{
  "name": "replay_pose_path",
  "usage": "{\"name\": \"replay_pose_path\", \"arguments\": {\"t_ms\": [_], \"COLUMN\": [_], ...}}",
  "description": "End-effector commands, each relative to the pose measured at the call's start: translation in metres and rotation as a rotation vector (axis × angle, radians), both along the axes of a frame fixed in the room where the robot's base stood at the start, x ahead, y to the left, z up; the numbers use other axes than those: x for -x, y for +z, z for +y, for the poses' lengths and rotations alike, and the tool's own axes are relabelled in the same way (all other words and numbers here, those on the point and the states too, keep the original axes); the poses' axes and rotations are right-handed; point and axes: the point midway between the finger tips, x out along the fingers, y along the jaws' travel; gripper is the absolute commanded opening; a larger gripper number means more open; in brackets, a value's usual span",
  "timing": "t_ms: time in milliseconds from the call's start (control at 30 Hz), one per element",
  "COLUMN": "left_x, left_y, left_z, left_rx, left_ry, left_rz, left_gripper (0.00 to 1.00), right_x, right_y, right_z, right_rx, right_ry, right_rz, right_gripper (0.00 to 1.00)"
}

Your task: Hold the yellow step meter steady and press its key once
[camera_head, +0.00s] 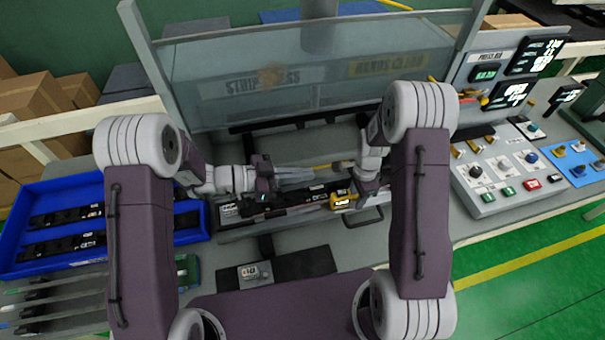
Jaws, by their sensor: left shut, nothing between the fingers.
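The yellow step meter (342,201) is a small yellow block with a pale display, at the right part of the dark fixture in the middle of the bench. Its key is too small to make out. My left gripper (308,173) reaches in from the left, shut and empty, with its fingers pointing right; it is a little up and left of the meter, apart from it in the picture. My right gripper (352,188) points down at the meter's upper right side. Its fingers are mostly hidden by its own wrist, and I cannot tell whether they touch the meter.
A clear guard panel (315,75) stands behind the fixture. A blue tray (22,262) with dark strips is at the left. A control panel (490,205) with knobs and buttons is at the right. A small grey device (255,273) lies on a dark mat (305,264) in front.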

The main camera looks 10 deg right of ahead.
Motion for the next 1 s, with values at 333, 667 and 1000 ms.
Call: {"name": "replay_pose_path", "arguments": {"t_ms": [333, 667, 1000], "left_x": [0.0, 0.0, 0.0], "left_y": [0.0, 0.0, 0.0], "left_z": [0.0, 0.0, 0.0], "left_rx": [0.0, 0.0, 0.0], "left_ry": [0.0, 0.0, 0.0], "left_rz": [0.0, 0.0, 0.0], "left_gripper": [0.0, 0.0, 0.0], "right_x": [-0.004, -0.001, 0.0], "right_y": [0.059, 0.117, 0.12], "right_z": [-0.001, 0.0, 0.0], "right_rx": [0.003, 0.001, 0.0], "right_ry": [0.0, 0.0, 0.0], "right_rz": [-0.014, -0.003, -0.001], "right_gripper": [0.4, 0.4, 0.4]}}
